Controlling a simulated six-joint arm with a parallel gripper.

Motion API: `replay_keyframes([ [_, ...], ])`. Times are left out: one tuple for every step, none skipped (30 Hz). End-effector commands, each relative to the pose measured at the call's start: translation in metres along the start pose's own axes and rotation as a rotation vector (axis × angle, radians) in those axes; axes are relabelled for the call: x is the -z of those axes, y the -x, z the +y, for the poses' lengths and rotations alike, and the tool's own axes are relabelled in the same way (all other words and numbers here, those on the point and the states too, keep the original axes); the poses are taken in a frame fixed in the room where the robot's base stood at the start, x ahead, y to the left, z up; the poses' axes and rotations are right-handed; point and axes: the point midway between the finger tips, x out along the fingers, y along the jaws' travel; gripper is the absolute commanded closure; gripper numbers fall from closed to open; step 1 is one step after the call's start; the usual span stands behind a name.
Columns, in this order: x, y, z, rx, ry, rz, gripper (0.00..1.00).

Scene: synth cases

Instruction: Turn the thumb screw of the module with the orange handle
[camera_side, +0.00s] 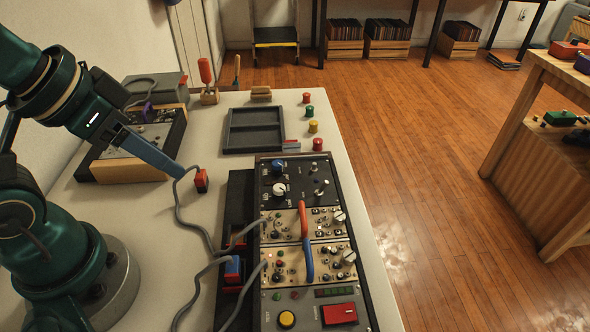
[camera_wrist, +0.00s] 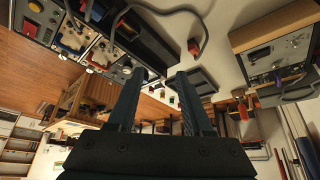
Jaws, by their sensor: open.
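A cream module with an arched orange handle (camera_side: 303,220) sits in the rack (camera_side: 368,290) in the side view. Small knobs and sockets cover its face. A pale knob (camera_side: 339,216) shows at its right end; I cannot tell whether that is the thumb screw. A similar module with a blue handle (camera_side: 308,259) lies directly below it in the picture. My gripper (camera_side: 181,172) is above the table, left of the rack and well apart from the orange handle. In the wrist view my gripper (camera_wrist: 161,74) is open with nothing between its fingers.
A red plug (camera_side: 201,181) on a grey cable lies near my gripper. More cables run along the rack's left side. A dark tray (camera_side: 253,131), several coloured buttons and a wood-sided instrument (camera_side: 130,165) stand farther back. Bare table lies between the instrument and the tray.

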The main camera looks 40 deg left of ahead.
Motion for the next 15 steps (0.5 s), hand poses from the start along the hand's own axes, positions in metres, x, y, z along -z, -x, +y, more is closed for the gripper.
replay_keyframes([
  [0.0001, 0.0000, -0.0001, 0.000, 0.001, 0.000, 0.49],
  [0.0001, 0.0000, -0.0001, 0.000, 0.001, 0.000, 0.49],
  [0.0001, 0.0000, -0.0001, 0.000, 0.001, 0.000, 0.49],
  [0.0001, 0.0000, -0.0001, 0.000, 0.001, 0.000, 0.49],
  [0.0001, 0.0000, -0.0001, 0.000, 0.001, 0.000, 0.49],
  [0.0001, 0.0000, -0.0001, 0.000, 0.001, 0.000, 0.49],
  [0.0002, 0.0000, -0.0001, 0.000, 0.001, 0.000, 0.49],
  [0.0002, 0.0000, -0.0001, 0.000, 0.001, 0.000, 0.49],
  [0.0002, 0.0000, -0.0001, 0.000, 0.001, 0.000, 0.49],
  [0.0002, 0.0000, -0.0001, 0.001, 0.001, 0.000, 0.47],
  [0.0002, 0.0000, -0.0002, 0.001, 0.000, 0.000, 0.47],
  [0.0002, 0.0001, -0.0002, 0.001, -0.009, 0.000, 0.47],
  [0.0002, 0.0001, -0.0002, 0.001, -0.022, 0.000, 0.47],
  [0.0003, 0.0001, -0.0002, 0.001, -0.043, 0.000, 0.47],
  [0.0003, 0.0000, -0.0003, 0.001, -0.085, 0.000, 0.47],
])
